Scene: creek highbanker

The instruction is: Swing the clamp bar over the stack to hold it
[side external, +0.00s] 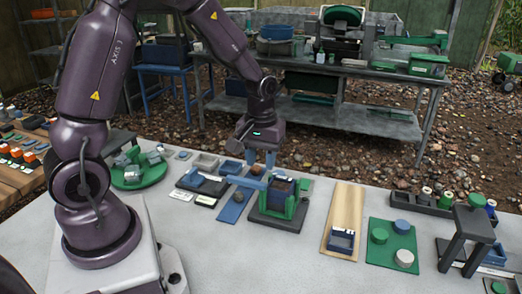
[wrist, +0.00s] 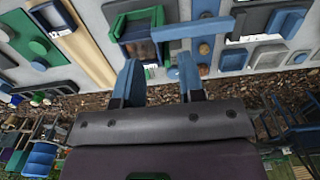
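The stack (side external: 283,186) is a dark, blue-topped block in a green holder on a dark base (side external: 283,222). In the wrist view the holder (wrist: 158,16) is at upper centre-left. The blue clamp bar (side external: 252,183) points out to the left of the holder in the side view. In the wrist view the bar (wrist: 195,28) runs right from the holder's edge and does not lie across the stack's middle. My gripper (side external: 261,160) is above and behind the bar. Its blue fingers (wrist: 160,65) are apart, with no held object visible. Finger contact with the bar is unclear.
A blue plate with a round knob (side external: 238,197) lies left of the holder. A wooden board with a blue tray (side external: 342,240) and a green mat (side external: 393,262) lie to the right. A dark stand (side external: 471,225) rises at far right. Bare tabletop is in front.

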